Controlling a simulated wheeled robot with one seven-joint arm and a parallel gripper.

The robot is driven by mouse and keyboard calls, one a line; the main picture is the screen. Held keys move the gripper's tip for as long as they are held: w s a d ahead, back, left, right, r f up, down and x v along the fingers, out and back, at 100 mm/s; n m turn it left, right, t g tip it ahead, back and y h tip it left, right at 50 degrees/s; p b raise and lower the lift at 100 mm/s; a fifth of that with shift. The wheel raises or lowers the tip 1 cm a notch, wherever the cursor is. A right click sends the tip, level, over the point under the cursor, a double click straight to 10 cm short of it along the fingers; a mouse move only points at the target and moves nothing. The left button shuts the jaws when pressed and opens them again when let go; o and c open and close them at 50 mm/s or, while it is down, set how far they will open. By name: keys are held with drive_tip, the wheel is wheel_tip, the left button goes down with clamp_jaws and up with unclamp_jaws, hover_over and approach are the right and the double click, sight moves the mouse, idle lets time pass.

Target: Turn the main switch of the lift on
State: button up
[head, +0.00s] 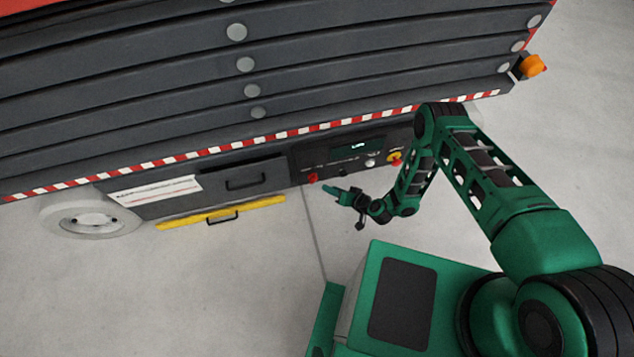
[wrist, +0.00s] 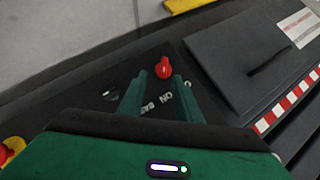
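The red main switch (head: 312,177) is a small knob on the lift's dark control panel (head: 340,163), near its lower left end. In the wrist view the switch (wrist: 164,68) lies ahead of my fingers, in line with the gap between them. White lettering, partly hidden by my fingers, is beside it; which setting the knob points to is unclear. My gripper (head: 327,190) is just in front of the panel, a little right of the switch. In the wrist view my green fingers (wrist: 160,77) are apart with nothing between them; I see no contact with the knob.
A red-and-yellow emergency stop (head: 395,157) and a small lit display (head: 358,146) are on the panel. A drawer front with a black handle (head: 247,183) is to the left, above a yellow bar (head: 240,210). A wheel (head: 92,220) stands far left. The grey floor in front is clear.

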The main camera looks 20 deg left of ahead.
sight(315, 181)
drive_tip(key=x, duration=1)
drive_tip(key=shift+a+r, duration=0.2)
drive_tip(key=shift+a, duration=0.25)
drive_tip(key=shift+c, duration=0.7)
drive_tip(key=shift+w, duration=0.1)
clamp_jaws()
